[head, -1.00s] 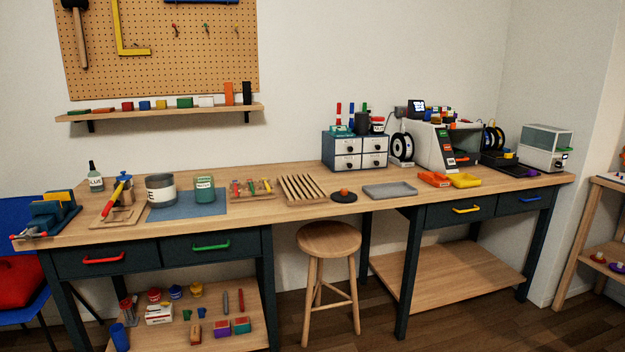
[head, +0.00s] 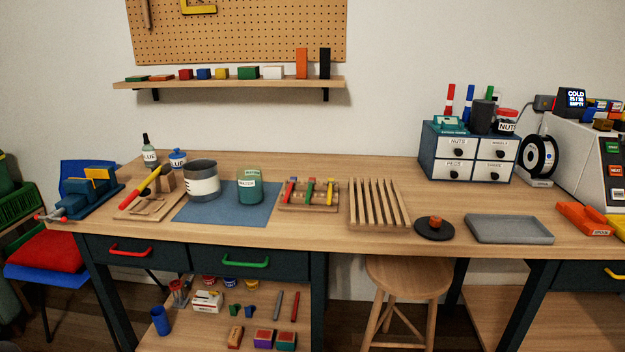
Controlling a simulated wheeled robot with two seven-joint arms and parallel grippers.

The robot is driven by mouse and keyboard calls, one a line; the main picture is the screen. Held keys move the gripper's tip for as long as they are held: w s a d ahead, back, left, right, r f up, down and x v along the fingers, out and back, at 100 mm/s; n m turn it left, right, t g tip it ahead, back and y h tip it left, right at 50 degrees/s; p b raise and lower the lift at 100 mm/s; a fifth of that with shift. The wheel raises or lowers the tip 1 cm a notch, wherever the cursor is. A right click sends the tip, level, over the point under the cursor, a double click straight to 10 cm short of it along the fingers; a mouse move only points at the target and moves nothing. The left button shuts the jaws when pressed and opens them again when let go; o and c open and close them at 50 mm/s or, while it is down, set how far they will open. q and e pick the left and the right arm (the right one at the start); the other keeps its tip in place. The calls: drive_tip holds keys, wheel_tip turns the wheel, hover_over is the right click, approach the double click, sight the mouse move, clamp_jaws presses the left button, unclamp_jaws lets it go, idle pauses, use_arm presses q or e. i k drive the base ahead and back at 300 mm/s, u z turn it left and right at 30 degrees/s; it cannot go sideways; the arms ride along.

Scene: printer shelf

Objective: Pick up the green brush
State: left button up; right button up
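A small wooden rack (head: 290,206) on the workbench holds what look like three brushes with red, green and yellow parts. The green brush (head: 310,188) lies in the middle, between the red one (head: 290,189) and the yellow one (head: 329,190). The items are small, so their bristles are hard to make out. Neither of my grippers is in the head view.
A blue mat (head: 226,212) with a grey tin (head: 202,182) and a green water jar (head: 250,188) lies left of the rack. A slatted wooden rack (head: 379,204) stands close on the right. A stool (head: 408,275) stands before the bench.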

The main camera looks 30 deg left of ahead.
sight(311, 181)
drive_tip(key=u, duration=0.9)
drive_tip(key=i, duration=1)
drive_tip(key=u, duration=1.1)
